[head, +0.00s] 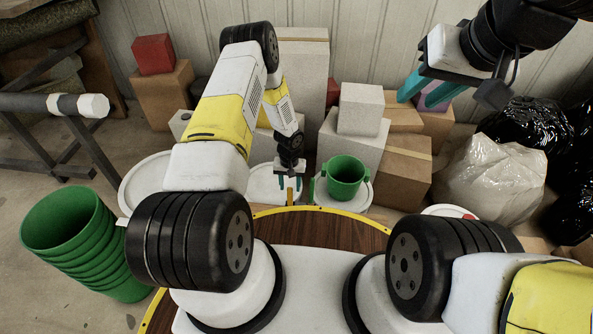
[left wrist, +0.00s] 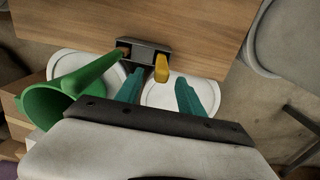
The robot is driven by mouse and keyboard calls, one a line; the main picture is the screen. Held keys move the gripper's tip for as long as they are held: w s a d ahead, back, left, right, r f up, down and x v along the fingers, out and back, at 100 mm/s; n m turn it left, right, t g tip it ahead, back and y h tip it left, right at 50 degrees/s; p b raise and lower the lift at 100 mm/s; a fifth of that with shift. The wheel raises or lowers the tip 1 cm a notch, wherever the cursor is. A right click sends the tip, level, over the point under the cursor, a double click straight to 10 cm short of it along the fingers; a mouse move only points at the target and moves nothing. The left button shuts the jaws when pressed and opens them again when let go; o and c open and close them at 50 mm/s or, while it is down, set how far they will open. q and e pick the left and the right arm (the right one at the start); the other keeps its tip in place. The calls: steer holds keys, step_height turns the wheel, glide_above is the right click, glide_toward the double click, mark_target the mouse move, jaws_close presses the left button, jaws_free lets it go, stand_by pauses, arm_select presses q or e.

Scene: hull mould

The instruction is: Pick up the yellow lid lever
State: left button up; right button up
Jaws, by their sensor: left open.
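The yellow lid lever (left wrist: 162,68) sticks out of a dark bracket (left wrist: 146,49) on the edge of a wooden surface in the left wrist view. It shows small in the head view (head: 290,194). My left gripper (head: 288,184) is open, and its two teal fingers show in the left wrist view (left wrist: 159,79). The lever's tip appears between the fingertips or just beyond them; I cannot tell the exact depth. The fingers do not close on it. My right gripper (head: 426,90) is up at the right in the head view, with its teal fingers apart, away from the lever.
A green bucket (head: 345,176) stands right of my left gripper, near white round lids (head: 325,195). Stacked green buckets (head: 75,240) stand at the left. Boxes (head: 402,170) fill the back, and bags (head: 490,180) lie at the right. The wooden round top (head: 330,227) looks clear.

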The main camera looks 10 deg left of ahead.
mark_target(290, 196)
arm_select(q)
steer(key=f, duration=0.6)
steer(key=shift+s+f, duration=0.3)
steer(key=shift+f, duration=0.05)
steer(key=shift+a, duration=0.1)
jaws_close()
